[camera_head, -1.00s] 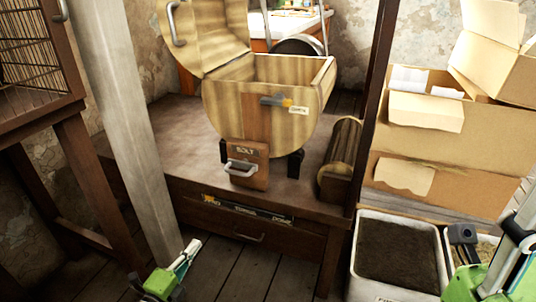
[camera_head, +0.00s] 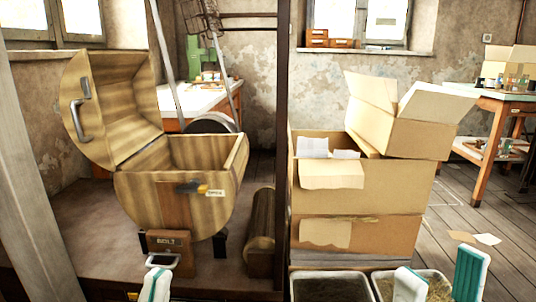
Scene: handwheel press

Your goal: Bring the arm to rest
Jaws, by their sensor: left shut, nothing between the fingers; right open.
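My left gripper (camera_head: 155,285) is at the bottom edge of the head view, shut and empty. It shows in front of the block marked BOLT (camera_head: 168,243), just below its grey handle; I cannot tell whether they touch. My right gripper (camera_head: 440,278) is at the bottom right, its two white-and-teal fingers spread wide with nothing between them. The rest of both arms is out of frame. A wooden drum (camera_head: 165,205) stands on the low table (camera_head: 65,225) with its lid (camera_head: 105,105) swung open.
A wooden roller (camera_head: 261,232) lies right of the drum. A dark post (camera_head: 282,130) rises in the middle. Cardboard boxes (camera_head: 355,200) are stacked behind two bins (camera_head: 330,287). A workbench (camera_head: 508,95) stands at the far right, with open floor before it.

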